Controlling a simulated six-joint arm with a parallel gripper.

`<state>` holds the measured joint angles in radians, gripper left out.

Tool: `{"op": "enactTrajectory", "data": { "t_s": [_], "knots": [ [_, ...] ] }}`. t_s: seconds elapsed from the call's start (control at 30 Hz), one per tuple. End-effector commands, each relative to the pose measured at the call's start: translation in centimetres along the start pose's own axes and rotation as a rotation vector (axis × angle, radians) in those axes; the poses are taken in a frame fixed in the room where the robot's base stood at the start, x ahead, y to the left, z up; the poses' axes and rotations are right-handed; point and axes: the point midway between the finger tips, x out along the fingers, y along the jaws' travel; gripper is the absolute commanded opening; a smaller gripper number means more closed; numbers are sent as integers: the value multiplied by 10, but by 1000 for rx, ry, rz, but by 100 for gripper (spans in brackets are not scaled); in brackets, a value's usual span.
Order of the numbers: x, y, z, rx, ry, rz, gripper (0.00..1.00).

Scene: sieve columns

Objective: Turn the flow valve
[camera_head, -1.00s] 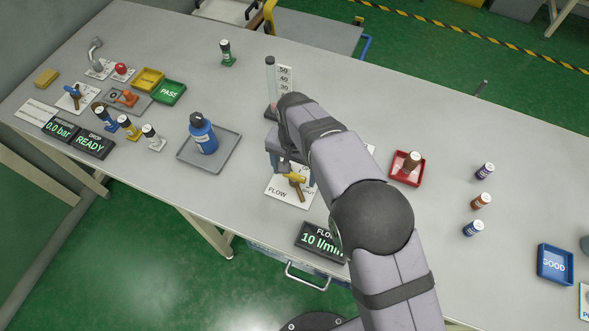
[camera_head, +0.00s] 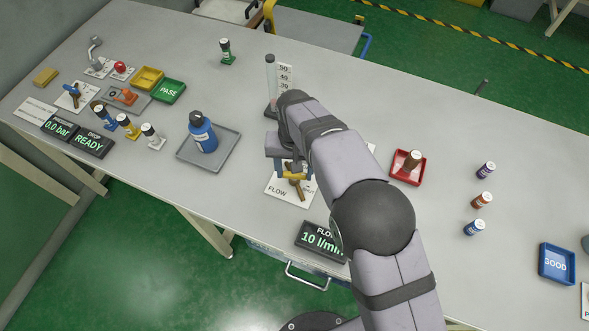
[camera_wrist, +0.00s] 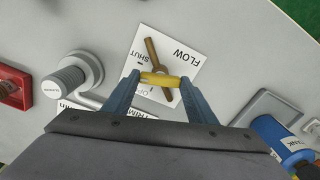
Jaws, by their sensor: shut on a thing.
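The flow valve has a yellow handle (camera_wrist: 160,79) on a brown crossed pipe body (camera_wrist: 165,94). It stands on a white card (camera_wrist: 186,62) marked FLOW, SHUT and OPEN, near the table's front edge. My gripper (camera_wrist: 159,78) is shut on the yellow handle, one blue-grey finger at each end. In the head view my gripper (camera_head: 292,173) comes down over the valve from behind, and the handle (camera_head: 292,175) lies roughly level across the picture. My arm hides part of the card. The flow display (camera_head: 322,241) in front reads 10 l/min.
A scaled clear tube (camera_head: 270,78) stands just behind my gripper. A grey tray (camera_head: 226,152) with a blue bottle (camera_head: 203,134) is to the left. A red tray (camera_head: 398,178) with a brown-bodied vial is to the right. Table between them is mostly clear.

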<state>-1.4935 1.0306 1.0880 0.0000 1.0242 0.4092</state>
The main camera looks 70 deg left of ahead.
Motion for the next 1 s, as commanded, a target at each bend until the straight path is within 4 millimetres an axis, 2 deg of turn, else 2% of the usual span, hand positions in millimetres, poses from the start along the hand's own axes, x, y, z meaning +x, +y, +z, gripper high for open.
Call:
{"op": "enactTrajectory", "data": {
  "t_s": [1.0],
  "knots": [
    [-2,-1,-2,-956,6,0,29]
  ]
}}
